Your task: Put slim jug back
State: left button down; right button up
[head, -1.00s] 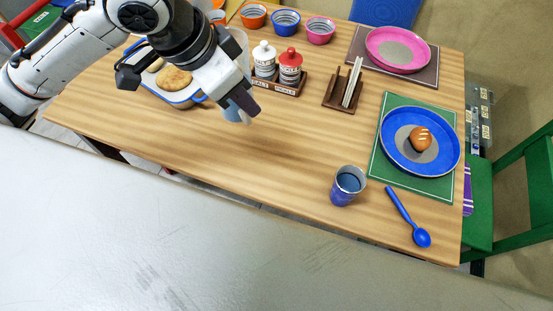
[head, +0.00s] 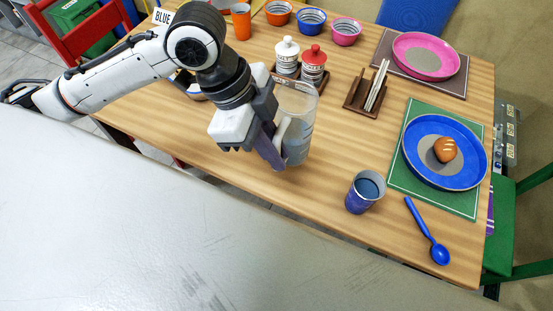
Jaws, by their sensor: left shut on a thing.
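The slim jug (head: 299,127) is a clear, pale grey pitcher in the head view. It is upright near the middle of the wooden table, in front of the shaker rack. My left gripper (head: 273,148) is at the jug's left side, shut on its handle; the fingers hide most of the handle. I cannot tell whether the jug's base touches the table. My right gripper is not in view.
A blue plate (head: 473,165) is at the right. Bare table lies between jug and cup.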

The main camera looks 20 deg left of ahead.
pick_arm(q)
notch_tip(320, 180, down, 4)
jog(key=shift+r, duration=0.2)
jog(key=c, duration=1.8)
grip_release()
jog(key=shift+f, duration=0.1)
jog(key=p+v, duration=0.1)
jog(key=v, duration=1.1)
